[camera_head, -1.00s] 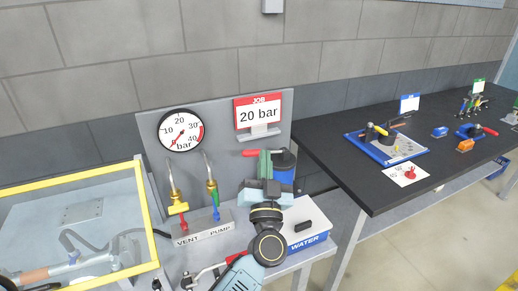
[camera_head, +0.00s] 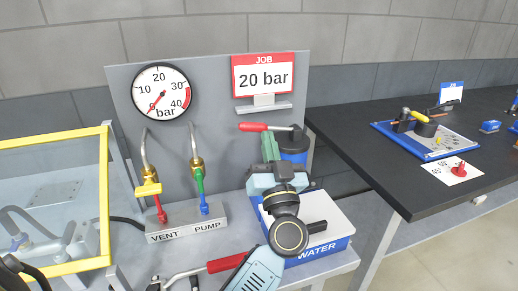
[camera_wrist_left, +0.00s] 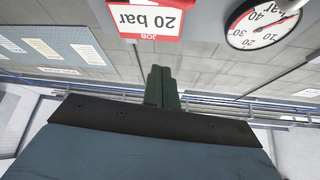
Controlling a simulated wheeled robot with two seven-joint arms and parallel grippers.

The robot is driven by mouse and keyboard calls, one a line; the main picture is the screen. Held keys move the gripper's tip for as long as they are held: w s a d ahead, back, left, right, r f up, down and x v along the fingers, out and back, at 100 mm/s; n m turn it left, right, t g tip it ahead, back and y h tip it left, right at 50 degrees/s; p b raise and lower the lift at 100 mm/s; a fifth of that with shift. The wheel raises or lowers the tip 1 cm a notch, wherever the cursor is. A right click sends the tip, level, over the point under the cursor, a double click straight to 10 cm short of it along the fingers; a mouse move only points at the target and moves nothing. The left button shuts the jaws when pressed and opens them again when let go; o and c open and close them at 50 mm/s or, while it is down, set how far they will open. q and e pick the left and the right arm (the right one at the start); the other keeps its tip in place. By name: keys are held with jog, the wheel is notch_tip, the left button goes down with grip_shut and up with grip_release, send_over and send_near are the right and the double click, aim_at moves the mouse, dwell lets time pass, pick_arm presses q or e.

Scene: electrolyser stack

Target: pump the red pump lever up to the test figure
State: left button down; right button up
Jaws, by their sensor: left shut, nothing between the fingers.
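A red-handled lever (camera_head: 225,264) with a metal rod lies low at the front of the bench, partly behind my left arm. A second red handle (camera_head: 255,127) sits level on a black-topped blue cylinder (camera_head: 293,145) by the panel. Which one is the pump lever I cannot tell. My left gripper (camera_head: 269,147) is shut and empty, fingers pointing up, just below the upper handle in the picture; contact cannot be told. The wrist view shows its dark green fingers (camera_wrist_left: 161,86) together. The gauge (camera_head: 161,92) needle points low left, near zero. The job card (camera_head: 263,76) reads 20 bar. My right gripper is out of view.
A VENT and PUMP block (camera_head: 180,223) carries valves and bent pipes left of my arm. A white-topped WATER box (camera_head: 325,250) stands right of it. A yellow-framed clear case (camera_head: 105,190) is at left. A black table (camera_head: 345,130) extends right.

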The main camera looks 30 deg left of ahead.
aim_at(257, 127)
pick_arm(q)
jog(key=shift+f+b, duration=0.4)
jog(key=shift+f, duration=0.45)
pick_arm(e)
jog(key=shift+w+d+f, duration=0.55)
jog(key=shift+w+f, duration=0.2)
pick_arm(q)
jog(key=shift+w, duration=0.1)
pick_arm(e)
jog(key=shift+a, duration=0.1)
pick_arm(q)
jog(key=w+a+b, duration=0.1)
jog(key=w+a, duration=0.1)
jog(key=w+a+r+b, duration=0.1)
jog(key=w+a, duration=0.1)
jog(key=w+a+r, duration=0.1)
jog(key=w+a, duration=0.1)
jog(key=shift+w+a+b, duration=0.15)
jog(key=shift+a+b, duration=0.25)
jog(key=shift+a+f, duration=0.1)
jog(key=shift+f, duration=0.35)
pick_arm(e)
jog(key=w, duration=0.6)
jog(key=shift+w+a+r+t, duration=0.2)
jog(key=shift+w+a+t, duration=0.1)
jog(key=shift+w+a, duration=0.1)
